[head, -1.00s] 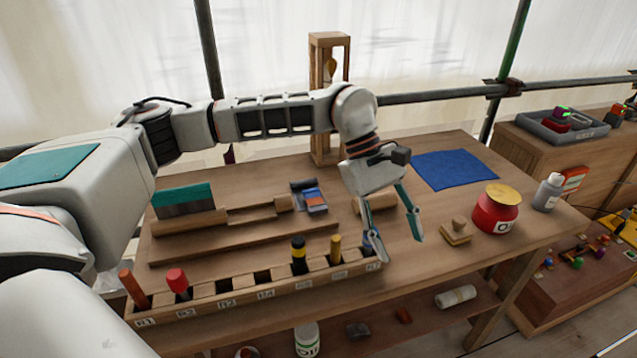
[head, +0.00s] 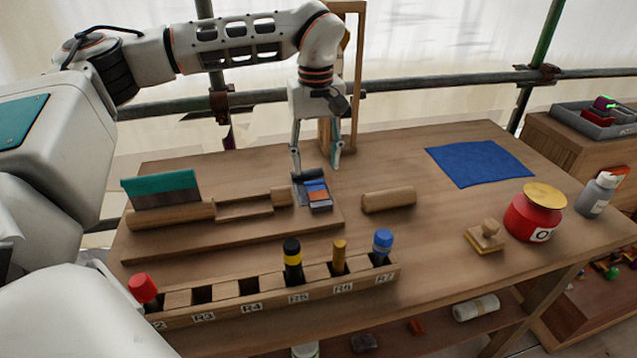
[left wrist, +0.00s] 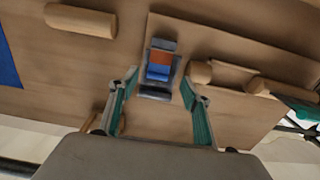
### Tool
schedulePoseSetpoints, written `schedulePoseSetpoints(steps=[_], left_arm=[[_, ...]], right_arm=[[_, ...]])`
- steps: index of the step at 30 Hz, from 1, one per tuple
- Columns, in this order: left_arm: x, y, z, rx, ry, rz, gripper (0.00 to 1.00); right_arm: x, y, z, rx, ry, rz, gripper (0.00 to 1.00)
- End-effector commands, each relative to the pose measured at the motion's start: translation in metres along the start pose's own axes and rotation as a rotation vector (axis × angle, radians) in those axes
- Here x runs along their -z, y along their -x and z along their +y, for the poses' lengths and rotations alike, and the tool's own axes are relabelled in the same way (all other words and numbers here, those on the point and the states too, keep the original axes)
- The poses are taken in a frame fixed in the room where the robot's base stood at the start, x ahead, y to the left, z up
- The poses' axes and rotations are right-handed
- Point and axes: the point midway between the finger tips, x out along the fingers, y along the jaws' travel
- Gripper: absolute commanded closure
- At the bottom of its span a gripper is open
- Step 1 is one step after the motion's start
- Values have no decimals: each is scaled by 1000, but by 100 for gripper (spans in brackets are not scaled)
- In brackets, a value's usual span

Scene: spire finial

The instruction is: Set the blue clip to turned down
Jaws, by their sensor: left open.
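The blue clip (head: 315,185) is a small blue piece on a dark grey block with an orange patch, at the right end of the wooden board. It also shows in the left wrist view (left wrist: 158,72), beside the orange patch. I cannot tell whether it is turned up or down. My left gripper (head: 316,168) points down with its fingers apart, above and just behind the block. In the left wrist view the open fingers (left wrist: 160,80) frame the block on both sides with nothing held. My right gripper is not in view.
A wooden rack (head: 223,294) with several upright tools runs along the front. A teal-topped scraper (head: 161,187) stands left on the board. A loose wooden cylinder (head: 388,200) lies right of the block. A wooden frame (head: 357,75) stands behind. The table between cylinder and blue cloth (head: 480,163) is clear.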

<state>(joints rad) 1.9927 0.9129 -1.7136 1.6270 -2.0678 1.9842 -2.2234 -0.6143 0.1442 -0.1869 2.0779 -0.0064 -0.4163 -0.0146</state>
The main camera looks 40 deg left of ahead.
Motion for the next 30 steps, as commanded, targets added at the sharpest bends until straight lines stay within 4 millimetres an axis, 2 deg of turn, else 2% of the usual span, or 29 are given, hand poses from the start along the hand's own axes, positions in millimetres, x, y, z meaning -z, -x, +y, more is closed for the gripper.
schedulePoseSetpoints(steps=[1,9,13,20,21,25,30], left_arm=[[0,-12,0,4,-1,-4,52],[-1,-54,0,6,-1,-7,52],[-1,-63,0,3,0,-4,52],[-1,-62,0,0,0,-1,52],[-1,-62,0,0,0,-1,55],[-1,-62,0,0,0,-2,88],[-1,-62,0,0,0,-2,91]], right_arm=[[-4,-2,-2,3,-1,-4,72],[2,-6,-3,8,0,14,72],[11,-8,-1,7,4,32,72],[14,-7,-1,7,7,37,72],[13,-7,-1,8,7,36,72],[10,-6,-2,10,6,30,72],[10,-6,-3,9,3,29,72]])
